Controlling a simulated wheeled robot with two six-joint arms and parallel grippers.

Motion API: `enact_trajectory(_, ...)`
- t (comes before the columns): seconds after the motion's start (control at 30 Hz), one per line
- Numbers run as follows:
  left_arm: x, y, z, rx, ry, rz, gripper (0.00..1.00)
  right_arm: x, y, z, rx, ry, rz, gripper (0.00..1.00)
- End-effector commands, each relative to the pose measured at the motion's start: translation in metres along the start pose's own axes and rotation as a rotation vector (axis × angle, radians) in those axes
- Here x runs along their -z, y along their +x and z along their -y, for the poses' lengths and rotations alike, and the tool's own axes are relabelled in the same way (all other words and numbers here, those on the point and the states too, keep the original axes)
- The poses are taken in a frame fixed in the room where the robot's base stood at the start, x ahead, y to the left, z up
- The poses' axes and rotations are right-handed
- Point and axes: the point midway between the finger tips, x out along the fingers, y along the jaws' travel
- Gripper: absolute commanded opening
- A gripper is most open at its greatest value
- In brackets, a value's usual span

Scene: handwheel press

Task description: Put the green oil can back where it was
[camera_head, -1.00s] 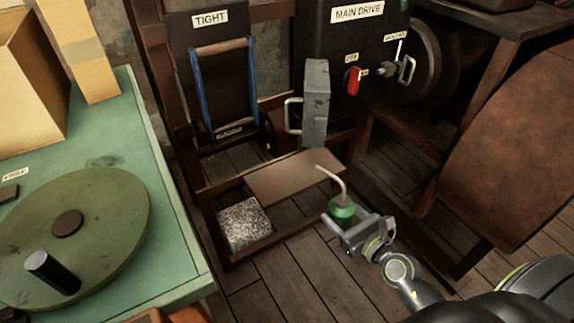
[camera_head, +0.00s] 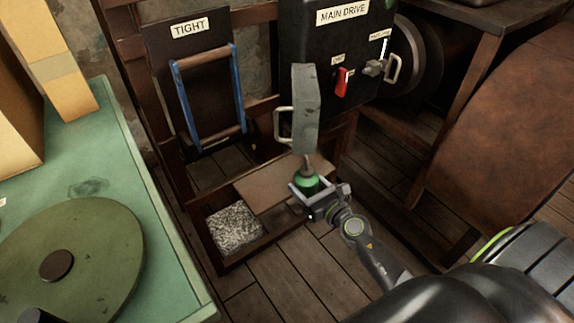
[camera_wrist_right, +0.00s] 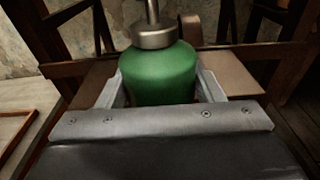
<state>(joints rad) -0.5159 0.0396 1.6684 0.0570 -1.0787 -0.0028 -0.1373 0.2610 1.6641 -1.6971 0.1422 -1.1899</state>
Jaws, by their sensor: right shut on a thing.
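The green oil can (camera_head: 306,183) is held upright in my right gripper (camera_head: 308,190), at the front edge of the brown board (camera_head: 262,190) in the low wooden frame. In the right wrist view the can's green body (camera_wrist_right: 160,75) sits between the two fingers of the right gripper (camera_wrist_right: 165,88), with its metal collar and the base of its spout above. The top of the spout is cut off there. I cannot tell whether the can's bottom touches the board. My left gripper is not in view.
The black main drive cabinet (camera_head: 322,50) has a red switch (camera_head: 342,82). A speckled block (camera_head: 234,228) lies left in the frame. A green table (camera_head: 150,235) stands at left.

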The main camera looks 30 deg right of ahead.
Motion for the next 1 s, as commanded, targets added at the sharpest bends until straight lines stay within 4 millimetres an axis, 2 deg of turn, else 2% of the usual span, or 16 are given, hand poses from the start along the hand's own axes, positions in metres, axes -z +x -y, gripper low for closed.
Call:
enact_trajectory(0.03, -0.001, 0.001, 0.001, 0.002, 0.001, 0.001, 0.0, -0.004, 0.014, 0.0, -0.001, 0.0, 0.005, 0.33)
enact_trajectory(0.2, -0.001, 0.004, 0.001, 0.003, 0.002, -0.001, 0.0, -0.006, 0.045, 0.0, -0.001, -0.001, 0.004, 0.33)
enact_trajectory(0.47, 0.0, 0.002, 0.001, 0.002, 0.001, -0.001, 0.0, -0.007, 0.064, 0.0, 0.0, 0.0, 0.003, 0.33)
enact_trajectory(0.63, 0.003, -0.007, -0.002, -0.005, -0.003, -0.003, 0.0, -0.01, 0.097, -0.001, -0.001, -0.001, 0.005, 0.33)
enact_trajectory(0.8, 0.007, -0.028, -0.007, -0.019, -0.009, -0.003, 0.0, 0.001, 0.096, 0.0, 0.0, -0.001, 0.001, 0.33)
enact_trajectory(1.0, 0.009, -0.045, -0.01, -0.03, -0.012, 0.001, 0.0, 0.005, 0.096, 0.0, 0.0, -0.001, 0.002, 0.33)
